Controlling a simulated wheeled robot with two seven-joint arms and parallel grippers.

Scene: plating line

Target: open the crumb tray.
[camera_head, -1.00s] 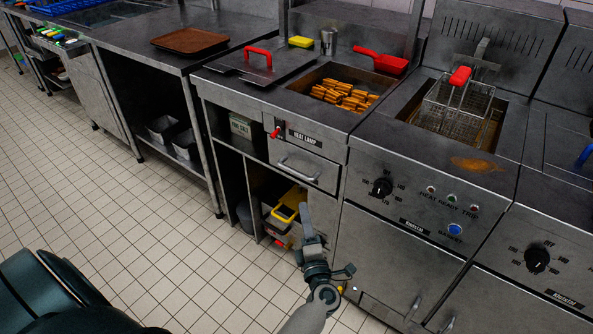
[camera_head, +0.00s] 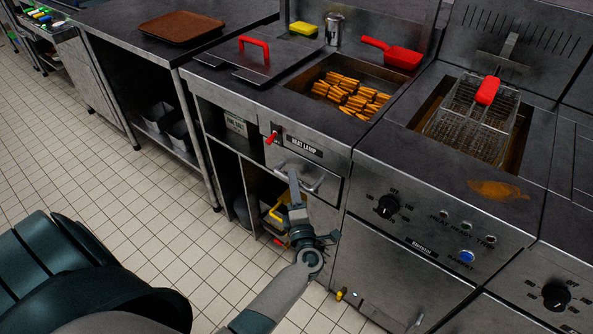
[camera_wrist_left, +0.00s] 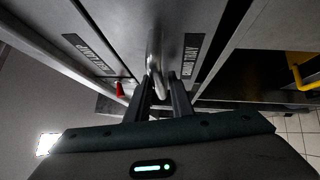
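The crumb tray is a steel drawer front (camera_head: 318,168) below the heat lamp panel, flush with the unit and closed. Its bar handle (camera_head: 315,187) is partly hidden by my left gripper (camera_head: 295,186). In the left wrist view the handle (camera_wrist_left: 155,70) stands out from the drawer face, beside a dark label (camera_wrist_left: 191,52). My left gripper (camera_wrist_left: 162,98) shows there with its two dark fingers apart and the handle at their tips, roughly between them. I cannot tell whether they touch it. My right gripper is out of view.
A red switch lever (camera_head: 271,138) sits left of the heat lamp label. An open shelf with a yellow-handled bin (camera_head: 275,212) is below left. The fryer cabinet (camera_head: 385,275) stands to the right. Tiled floor (camera_head: 180,235) in front is clear.

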